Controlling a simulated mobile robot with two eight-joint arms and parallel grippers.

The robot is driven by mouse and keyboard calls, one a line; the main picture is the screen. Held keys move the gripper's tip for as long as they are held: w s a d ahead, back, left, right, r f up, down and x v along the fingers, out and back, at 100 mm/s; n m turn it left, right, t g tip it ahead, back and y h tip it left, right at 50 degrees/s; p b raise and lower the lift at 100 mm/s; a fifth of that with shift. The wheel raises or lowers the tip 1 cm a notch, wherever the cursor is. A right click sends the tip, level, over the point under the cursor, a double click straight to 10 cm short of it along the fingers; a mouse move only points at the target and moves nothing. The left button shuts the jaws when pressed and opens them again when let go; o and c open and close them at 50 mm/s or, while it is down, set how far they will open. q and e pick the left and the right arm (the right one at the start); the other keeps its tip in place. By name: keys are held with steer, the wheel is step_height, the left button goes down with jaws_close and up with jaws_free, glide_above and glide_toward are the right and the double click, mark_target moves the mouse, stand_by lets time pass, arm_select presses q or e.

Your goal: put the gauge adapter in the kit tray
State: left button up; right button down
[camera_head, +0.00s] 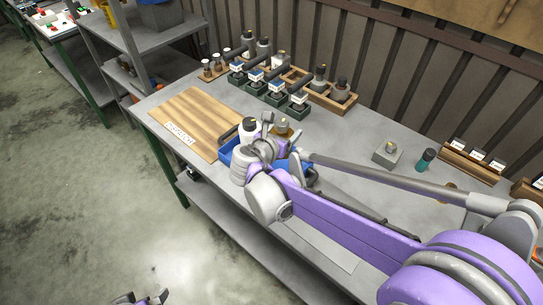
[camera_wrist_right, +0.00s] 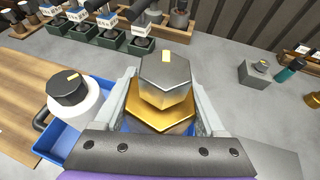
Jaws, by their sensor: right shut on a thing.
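The gauge adapter, a steel hexagonal top on a wider brass hexagonal base, is between my right gripper's fingers in the right wrist view (camera_wrist_right: 165,85); it also shows in the head view (camera_head: 283,126). My right gripper (camera_wrist_right: 165,108) is shut on it. The blue kit tray (camera_wrist_right: 62,143) shows below and left of the gripper, with blue also around the adapter's base. The gripper hides much of the tray; I cannot tell whether the adapter touches its floor. My left gripper (camera_head: 143,298) shows only as grey tips at the bottom edge; its opening is unclear.
A white bottle with a black cap (camera_wrist_right: 74,100) stands in the tray beside the adapter. A wooden board (camera_head: 195,115) lies left of the tray. Green holders with dark-handled parts (camera_head: 270,90) stand behind. A grey block (camera_head: 387,154) and teal bottle (camera_head: 425,160) stand right.

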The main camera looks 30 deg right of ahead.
step_height(320, 180, down, 10)
steer(key=shift+r+b, duration=0.1)
steer(key=shift+b, duration=0.6)
steer(key=shift+c, duration=2.1)
jaws_free()
steer(key=shift+f, duration=0.2)
steer(key=o, duration=0.4)
steer(key=shift+r, duration=0.1)
steer(key=shift+s+a+r, duration=0.15)
steer(key=shift+a+r, duration=0.05)
steer(key=shift+r, duration=0.05)
steer(key=v, duration=1.1)
steer(key=shift+s+a, duration=0.2)
steer(key=shift+s, duration=0.1)
